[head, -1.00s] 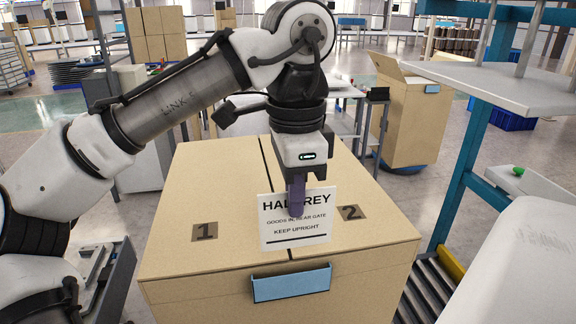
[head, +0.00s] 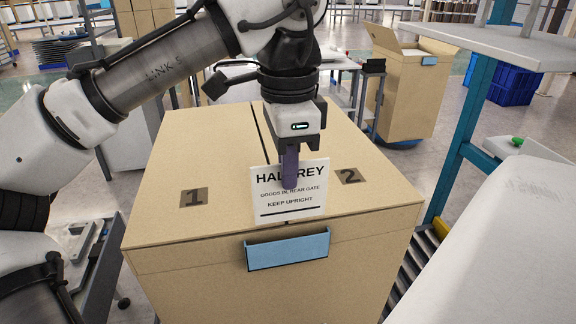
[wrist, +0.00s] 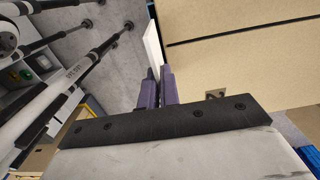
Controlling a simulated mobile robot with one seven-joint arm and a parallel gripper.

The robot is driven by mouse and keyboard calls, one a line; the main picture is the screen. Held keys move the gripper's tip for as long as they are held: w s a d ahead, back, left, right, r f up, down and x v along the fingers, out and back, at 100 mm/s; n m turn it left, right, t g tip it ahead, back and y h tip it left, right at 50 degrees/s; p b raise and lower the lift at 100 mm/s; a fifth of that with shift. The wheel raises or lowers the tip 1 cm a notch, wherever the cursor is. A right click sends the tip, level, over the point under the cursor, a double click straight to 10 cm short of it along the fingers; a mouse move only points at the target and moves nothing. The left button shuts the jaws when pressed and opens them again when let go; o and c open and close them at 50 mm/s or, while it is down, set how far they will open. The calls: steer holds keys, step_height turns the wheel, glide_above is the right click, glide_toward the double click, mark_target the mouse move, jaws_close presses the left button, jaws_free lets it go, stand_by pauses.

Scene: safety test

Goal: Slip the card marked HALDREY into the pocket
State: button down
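The white card (head: 302,204) marked HALDREY is upright in my gripper (head: 289,185), its printed face toward the head camera. The purple fingers are shut on its upper middle and cover part of the lettering. In the wrist view, the fingers (wrist: 157,90) pinch the card (wrist: 153,46), which shows nearly edge-on. The pocket (head: 287,250) is a light blue holder on the front face of the large cardboard box (head: 220,235). In the head view, the card's bottom edge is just above the pocket, apart from it. Their depth gap is hard to tell.
The box top carries dark labels 1 (head: 193,197) and 2 (head: 350,176) on either side of the card. Another open carton (head: 410,95) stands behind at right. A blue-framed shelf (head: 468,135) and a roller conveyor (head: 415,265) are at right.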

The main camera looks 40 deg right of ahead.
mark_target(282, 221)
steer(key=shift+f+b, duration=1.3)
steer(key=shift+f, duration=0.15)
steer(key=shift+f+b, duration=1)
steer(key=shift+f, duration=2.05)
steer(key=shift+a+f+p, duration=0.15)
steer(key=shift+p, duration=0.15)
steer(key=shift+w+a+p, duration=0.15)
steer(key=shift+a+p, duration=0.05)
steer(key=shift+p, duration=0.2)
steer(key=c, duration=1.6)
jaws_free()
steer(key=shift+a, duration=0.15)
steer(key=shift+o, duration=0.2)
